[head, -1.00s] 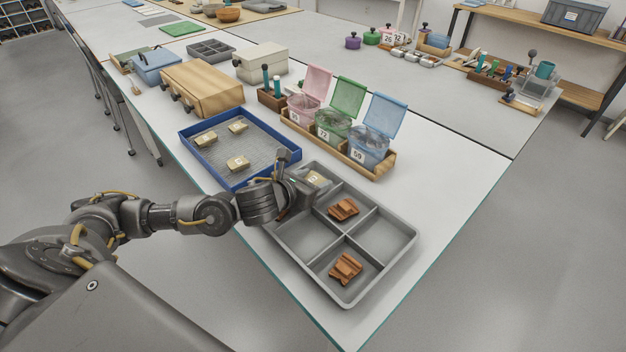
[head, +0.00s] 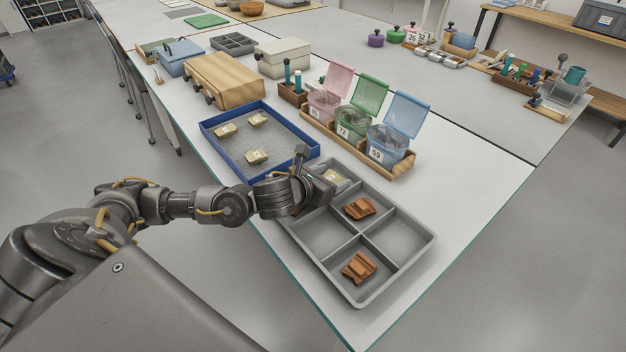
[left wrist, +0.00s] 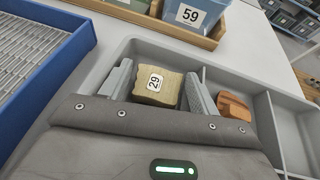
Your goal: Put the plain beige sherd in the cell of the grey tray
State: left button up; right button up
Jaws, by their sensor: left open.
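My right gripper is not in view.
Orange-brown sherds lie in two other tray cells (head: 359,208) (head: 358,267). A blue-walled tray (head: 222,151) with three beige sherds stands to the left. A wooden rack (head: 392,172) with lidded, numbered tubs stands behind the grey tray. The table's edge runs close along its front.

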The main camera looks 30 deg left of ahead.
pick_arm(q)
jog(key=shift+r+p, duration=0.6)
jog(key=shift+r, duration=0.05)
jog(key=b+v, duration=0.1)
jog(key=v, duration=0.5)
jog(key=shift+s+f+b, duration=0.1)
jog(key=shift+s+b, duration=0.1)
jog(key=shift+b, duration=0.2)
jog(key=p+v, duration=0.1)
jog(key=v, duration=0.1)
jog(key=shift+s+r, duration=0.2)
jog(key=s+p, duration=0.1)
jog(key=p, duration=0.2)
jog(key=shift+s+r, duration=0.1)
jog(key=shift+r, duration=0.3)
jog(key=shift+s+a+r+p, duration=0.2)
jog(key=shift+s+p, duration=0.5)
jog(key=shift+p, duration=0.25)
jog(key=shift+s+a, duration=0.1)
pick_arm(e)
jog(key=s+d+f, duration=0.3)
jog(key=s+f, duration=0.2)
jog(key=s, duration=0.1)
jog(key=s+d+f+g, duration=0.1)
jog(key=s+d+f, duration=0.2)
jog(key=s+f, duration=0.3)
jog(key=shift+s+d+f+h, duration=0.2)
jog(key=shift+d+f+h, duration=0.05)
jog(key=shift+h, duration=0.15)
